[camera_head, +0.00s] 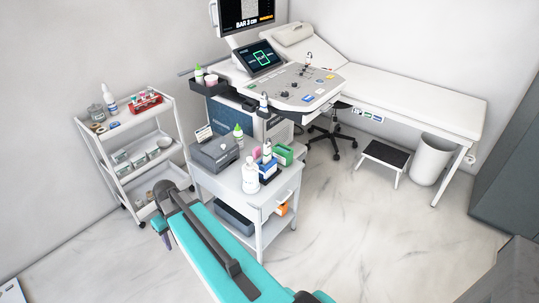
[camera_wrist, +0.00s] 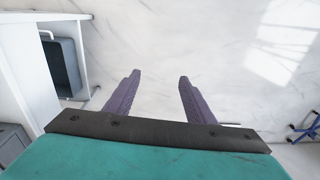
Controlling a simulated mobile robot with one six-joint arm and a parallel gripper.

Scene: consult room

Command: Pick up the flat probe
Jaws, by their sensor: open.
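I cannot clearly make out the flat probe in either view. In the head view, a small white probe-like item (camera_head: 264,102) stands upright at the front edge of the ultrasound console (camera_head: 318,91). Another small upright item (camera_head: 308,58) shows at the console's far side. Both are too small to tell which kind they are. My gripper (camera_wrist: 159,76) shows in the wrist view with its two purple fingers apart and nothing between them. It is over bare floor, well away from the console. In the head view my teal arm stretches across the lower middle.
A white cart (camera_head: 238,184) with bottles and boxes stands between my arm and the console. A shelf trolley (camera_head: 127,137) is at the left. An exam bed (camera_head: 400,95), step stool (camera_head: 384,158) and white bin (camera_head: 430,160) are at the right.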

